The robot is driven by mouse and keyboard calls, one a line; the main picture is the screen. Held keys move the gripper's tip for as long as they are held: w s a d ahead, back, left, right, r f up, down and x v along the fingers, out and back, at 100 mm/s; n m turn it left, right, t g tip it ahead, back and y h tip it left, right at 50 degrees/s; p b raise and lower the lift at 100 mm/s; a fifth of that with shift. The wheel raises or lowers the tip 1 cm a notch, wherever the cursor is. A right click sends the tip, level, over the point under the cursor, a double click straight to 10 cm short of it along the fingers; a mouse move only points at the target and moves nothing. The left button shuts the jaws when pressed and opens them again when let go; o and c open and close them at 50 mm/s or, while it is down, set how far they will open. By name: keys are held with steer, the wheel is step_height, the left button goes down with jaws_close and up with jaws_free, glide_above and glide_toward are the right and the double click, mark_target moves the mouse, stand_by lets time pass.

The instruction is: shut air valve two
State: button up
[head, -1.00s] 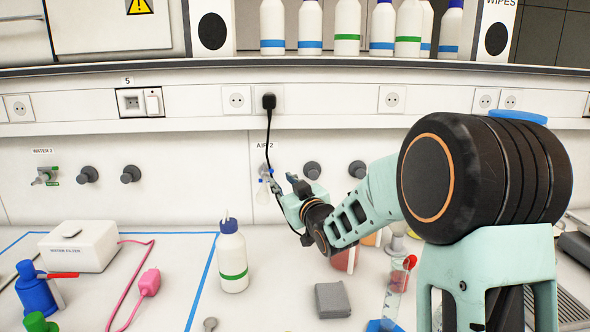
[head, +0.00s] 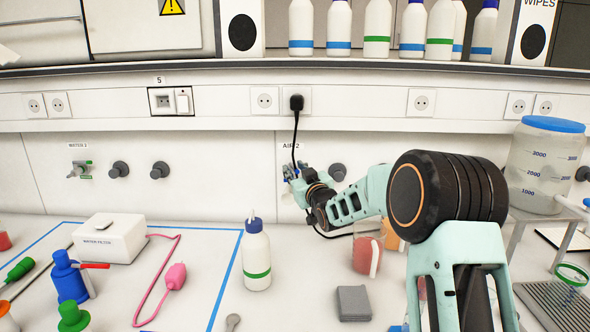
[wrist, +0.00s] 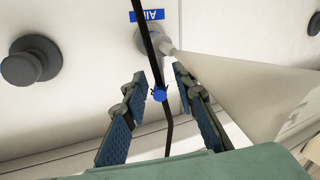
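Air valve two sits on the wall under its "AIR 2" label (head: 291,146) in the head view. My gripper (head: 297,176) is in front of it and hides most of it. In the wrist view the blue "Air" tag (wrist: 147,15) is above a pale round fitting (wrist: 150,40), with a pale tapering spout (wrist: 235,85) running toward the lower right. My gripper (wrist: 161,76) is open, its two dark blue-padded fingers apart. A small blue part (wrist: 159,94) shows between the fingers, in line with the cable. I cannot tell whether the fingers touch anything.
A black cable (head: 295,130) hangs from a socket and crosses the gap between the fingers in the wrist view. A dark knob (head: 337,172) is right of the valve. A green-banded bottle (head: 257,262), a water filter box (head: 110,240) and a grey block (head: 353,304) stand on the bench.

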steer(key=shift+c, duration=0.7)
jaws_close()
